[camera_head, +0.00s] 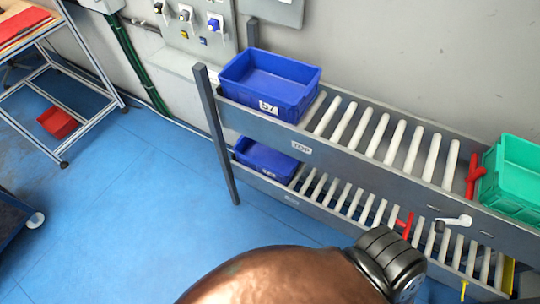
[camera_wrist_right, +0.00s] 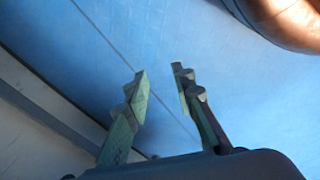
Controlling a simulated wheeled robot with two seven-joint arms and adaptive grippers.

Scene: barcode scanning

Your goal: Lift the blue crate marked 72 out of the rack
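A blue crate (camera_head: 268,84) sits at the left end of the rack's upper roller shelf; its front label seems to read 57. A second blue crate (camera_head: 266,158) sits below it at the left end of the lower shelf; its label is too small to read. I cannot pick out a clear 72. My right gripper (camera_wrist_right: 160,82) is open and empty in the right wrist view, with blue floor behind its fingers and no crate near them. Neither gripper shows in the head view, where a brown-and-black arm part of mine covers the bottom middle.
The grey rack (camera_head: 218,140) stands along the wall, with bare rollers right of both blue crates. A green crate (camera_head: 513,178) and a red stop (camera_head: 474,176) are at its right. A cart (camera_head: 88,88) with a red bin (camera_head: 57,122) stands left. The blue floor between is clear.

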